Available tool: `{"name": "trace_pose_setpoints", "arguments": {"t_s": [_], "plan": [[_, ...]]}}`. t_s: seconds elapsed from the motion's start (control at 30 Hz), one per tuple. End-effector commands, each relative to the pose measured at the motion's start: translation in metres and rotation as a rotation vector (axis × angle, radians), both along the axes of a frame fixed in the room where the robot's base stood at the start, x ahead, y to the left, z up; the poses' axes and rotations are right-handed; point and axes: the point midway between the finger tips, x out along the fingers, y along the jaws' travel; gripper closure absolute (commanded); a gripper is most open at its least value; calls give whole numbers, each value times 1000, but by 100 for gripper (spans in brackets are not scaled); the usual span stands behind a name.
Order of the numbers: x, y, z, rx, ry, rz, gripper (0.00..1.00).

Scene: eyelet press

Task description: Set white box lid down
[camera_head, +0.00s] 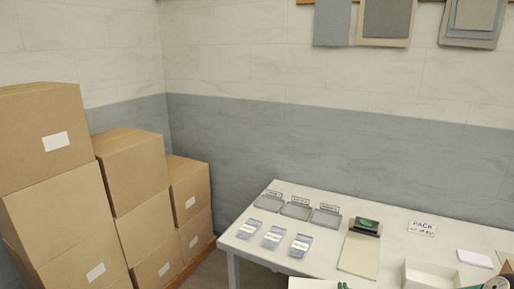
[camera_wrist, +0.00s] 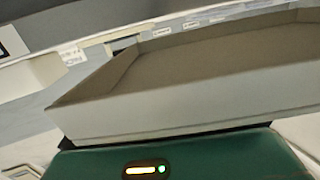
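The white box lid (camera_wrist: 185,118) fills much of the wrist view, with pale outer walls and its brown inner side showing. It looks tilted there and lies right against my green gripper (camera_wrist: 165,136), above the table surface. My gripper appears shut on the lid's near wall; the fingertips are hidden behind it. In the head view, a white edge (camera_head: 315,284) at the bottom of the picture is cut off, and I cannot tell whether it is the lid. An open white box (camera_head: 428,277) stands on the table at the lower right, partly cut off.
The white table (camera_head: 264,245) holds several grey trays (camera_head: 297,210), several labelled packets (camera_head: 273,237), a beige board with a dark green-topped item (camera_head: 362,246), a PACK sign (camera_head: 422,228) and a pale pad (camera_head: 474,258). Cardboard boxes (camera_head: 67,181) are stacked at left.

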Motion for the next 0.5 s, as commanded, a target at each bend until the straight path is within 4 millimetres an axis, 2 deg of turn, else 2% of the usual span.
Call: {"name": "trace_pose_setpoints", "arguments": {"t_s": [0.03,0.1,0.3,0.5], "plan": [[-3,21,-6,-1,3,25,100],[-7,43,-13,-1,2,51,100],[-26,100,-27,0,1,119,100],[-39,129,-33,0,0,160,100]]}}
